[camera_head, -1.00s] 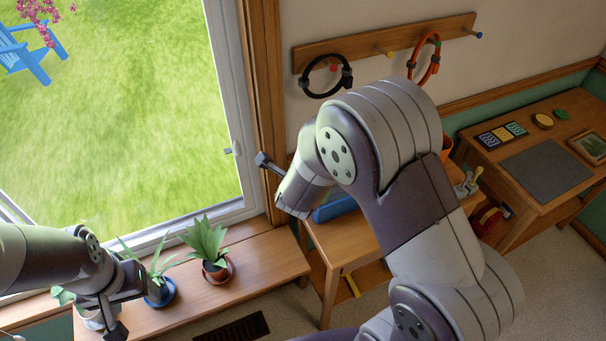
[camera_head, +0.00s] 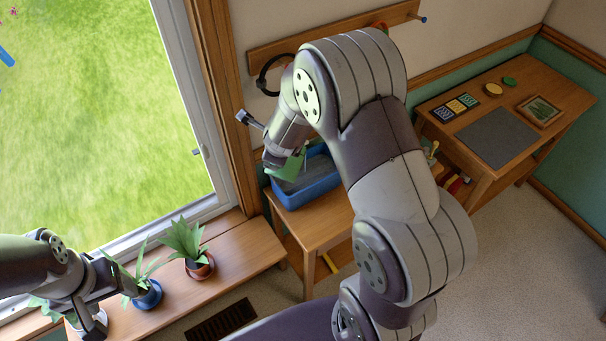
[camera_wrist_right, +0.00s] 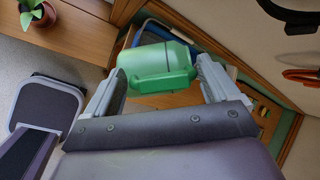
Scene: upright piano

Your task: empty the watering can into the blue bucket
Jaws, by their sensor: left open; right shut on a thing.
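A green watering can (camera_wrist_right: 160,68) sits between the fingers of my right gripper (camera_wrist_right: 163,85), which is shut on it. In the head view part of the can (camera_head: 287,166) shows below my right wrist, overlapping the left end of a blue open tub (camera_head: 312,191). This rectangular tub, which I take as the blue bucket, stands on a small wooden table and looks grey inside. Its blue rim also shows behind the can in the right wrist view (camera_wrist_right: 150,27). The spout and the can's height above the tub are unclear. My left gripper (camera_head: 112,305) is open beside the potted plants.
Potted plants, one in a blue pot (camera_head: 148,294) and one in a terracotta pot (camera_head: 200,266), stand on the wooden sill bench (camera_head: 235,250). A desk (camera_head: 560,100) with a grey mat stands at right. A wall rail (camera_head: 330,38) runs above the tub.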

